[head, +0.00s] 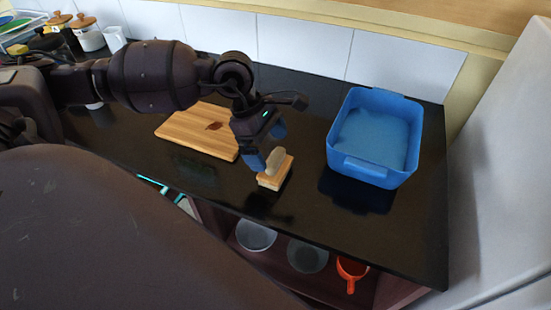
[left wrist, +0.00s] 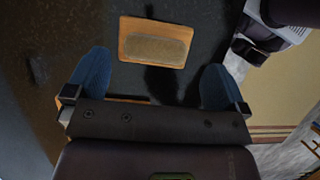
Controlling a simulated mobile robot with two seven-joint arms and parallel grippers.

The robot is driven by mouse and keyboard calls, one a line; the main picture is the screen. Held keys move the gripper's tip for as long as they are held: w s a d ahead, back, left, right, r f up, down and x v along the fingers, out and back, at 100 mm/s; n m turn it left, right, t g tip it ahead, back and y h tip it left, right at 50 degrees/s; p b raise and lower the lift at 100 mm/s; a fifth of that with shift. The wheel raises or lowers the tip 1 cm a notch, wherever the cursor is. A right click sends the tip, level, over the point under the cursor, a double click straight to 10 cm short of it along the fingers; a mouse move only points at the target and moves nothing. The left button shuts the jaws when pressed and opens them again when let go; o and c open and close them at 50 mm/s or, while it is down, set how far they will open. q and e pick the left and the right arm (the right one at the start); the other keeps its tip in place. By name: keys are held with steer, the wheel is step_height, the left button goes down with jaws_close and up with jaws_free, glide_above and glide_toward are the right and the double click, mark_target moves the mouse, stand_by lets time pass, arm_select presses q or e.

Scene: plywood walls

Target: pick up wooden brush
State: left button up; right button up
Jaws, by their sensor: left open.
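The wooden brush (head: 272,179) is a small pale block with a lighter raised part on top. It lies on the black counter near its front edge. My left gripper (head: 266,146) is just above and behind it in the head view, with its blue fingertips spread. In the left wrist view the brush (left wrist: 154,42) lies ahead of the open, empty fingers (left wrist: 152,85), roughly midway between them. Whether a finger touches the brush cannot be told. My right gripper is in neither view.
A wooden cutting board (head: 190,130) lies left of the brush. A blue bin (head: 348,165) stands to the right on the counter (head: 300,200). Below the front edge is an open shelf with plates and an orange mug (head: 351,270). Jars and a rack stand at the far left.

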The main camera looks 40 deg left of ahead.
mark_target(275, 156)
arm_select(q)
steer(key=shift+w+x, duration=0.1)
steer(key=shift+x, duration=0.85)
steer(key=shift+w+x, duration=0.15)
steer(key=shift+x, duration=0.85)
steer(key=c, duration=1)
